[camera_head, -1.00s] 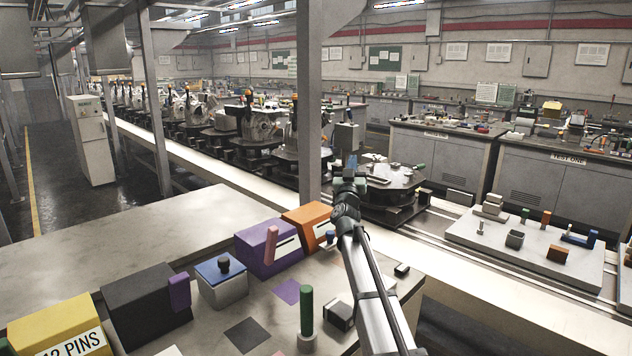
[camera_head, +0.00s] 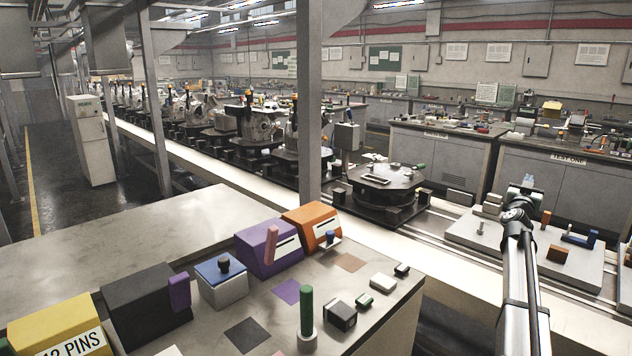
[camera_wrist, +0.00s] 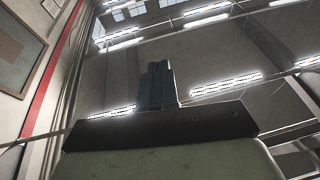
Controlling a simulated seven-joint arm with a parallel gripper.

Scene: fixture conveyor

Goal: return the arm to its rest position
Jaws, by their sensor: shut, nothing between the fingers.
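My gripper (camera_head: 527,182) is at the upper end of my raised arm, on the right side of the head view, in front of the grey fixture plate. It looks small there. In the wrist view my gripper (camera_wrist: 158,72) shows as dark fingers close together with nothing between them. Behind them are only the ceiling, lit lamps and part of a wall, so the gripper points upward, away from the bench and the parts.
The bench (camera_head: 130,225) at front left carries a yellow box (camera_head: 62,325), a black box (camera_head: 140,305), a purple box (camera_head: 268,248), an orange box (camera_head: 310,228) and a green peg (camera_head: 306,305). The grey plate (camera_head: 480,240) with small parts lies behind my arm. A post (camera_head: 309,110) stands mid-view.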

